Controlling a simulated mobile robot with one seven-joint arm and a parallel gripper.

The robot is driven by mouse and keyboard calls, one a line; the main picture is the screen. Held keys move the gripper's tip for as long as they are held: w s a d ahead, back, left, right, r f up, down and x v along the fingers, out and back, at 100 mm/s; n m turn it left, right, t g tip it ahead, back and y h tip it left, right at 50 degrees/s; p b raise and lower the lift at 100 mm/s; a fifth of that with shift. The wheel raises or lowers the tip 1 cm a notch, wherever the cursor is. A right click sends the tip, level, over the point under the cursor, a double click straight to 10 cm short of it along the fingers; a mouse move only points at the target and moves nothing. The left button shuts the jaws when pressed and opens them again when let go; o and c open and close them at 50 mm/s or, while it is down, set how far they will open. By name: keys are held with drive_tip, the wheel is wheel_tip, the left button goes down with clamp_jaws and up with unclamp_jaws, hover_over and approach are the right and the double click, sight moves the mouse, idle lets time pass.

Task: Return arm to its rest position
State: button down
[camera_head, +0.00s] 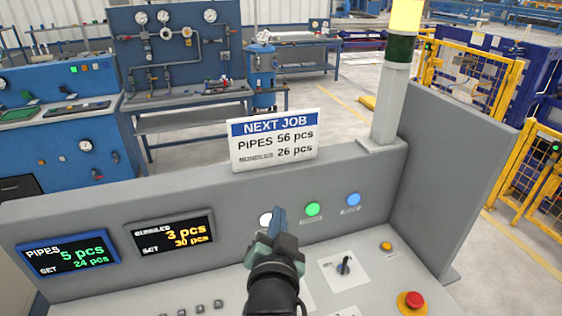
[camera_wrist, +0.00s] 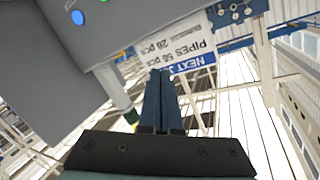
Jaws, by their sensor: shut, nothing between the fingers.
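My gripper (camera_head: 279,216) is raised over the grey control console (camera_head: 215,285), in front of its upright back panel. In the head view its narrow fingers point up and away, just right of the white round button. In the wrist view the two dark blue fingers (camera_wrist: 160,100) lie together with nothing between them. My dark forearm hides part of the console's middle.
The panel carries a white button (camera_head: 265,219), green button (camera_head: 312,209) and blue button (camera_head: 353,199). Two displays (camera_head: 68,256) (camera_head: 170,236) are at left. A NEXT JOB sign (camera_head: 274,141) stands on top. A selector switch (camera_head: 344,265) and red emergency button (camera_head: 411,303) are at right.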

drive_tip(key=s+r+n+t+b, duration=0.1)
drive_tip(key=s+r+n+t, duration=0.15)
drive_tip(key=r, duration=0.75)
drive_tip(key=s+r+n+t+b, duration=0.1)
drive_tip(key=r+t, duration=0.2)
drive_tip(key=r, duration=0.7)
drive_tip(key=s+r+n+t+b, duration=0.1)
drive_tip(key=s+r+n+t, duration=0.2)
drive_tip(key=s+r, duration=1.1)
wheel_tip(320, 180, up, 3)
drive_tip(key=t, duration=0.2)
drive_tip(key=shift+d+t+y, duration=0.3)
drive_tip(key=shift+t, duration=0.05)
drive_tip(key=shift+w+f, duration=0.1)
drive_tip(key=shift+f, duration=0.05)
